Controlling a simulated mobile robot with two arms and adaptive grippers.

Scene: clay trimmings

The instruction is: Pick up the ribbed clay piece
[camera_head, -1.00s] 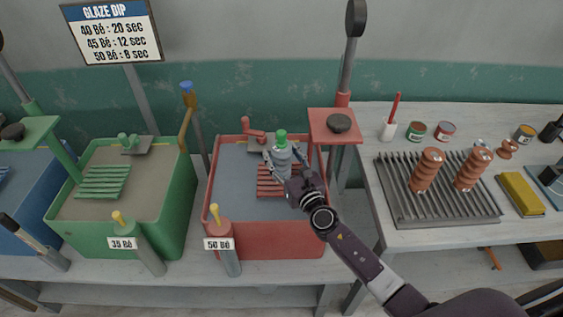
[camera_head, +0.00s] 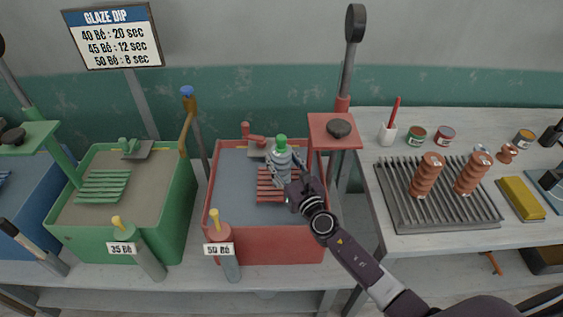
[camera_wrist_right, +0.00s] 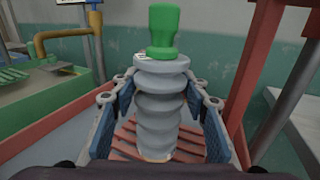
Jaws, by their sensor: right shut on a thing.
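The ribbed clay piece (camera_head: 280,163) is grey with a green cap or plug on top, and stands upright over the red basin. In the right wrist view the ribbed piece (camera_wrist_right: 162,105) sits between the blue pads of my right gripper (camera_wrist_right: 163,110). My right gripper (camera_head: 283,169) is shut on it from the sides. The piece's lower end is at the red slatted rack (camera_head: 270,198); I cannot tell whether it touches. My left gripper is not in view.
The red basin (camera_head: 265,245) holds grey liquid. A green basin (camera_head: 175,215) stands to its left. A red post with a small platform (camera_head: 325,122) rises at its right. On the right table, two brown ribbed pieces (camera_head: 427,172) (camera_head: 470,175) stand on a grey ridged tray (camera_head: 440,222).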

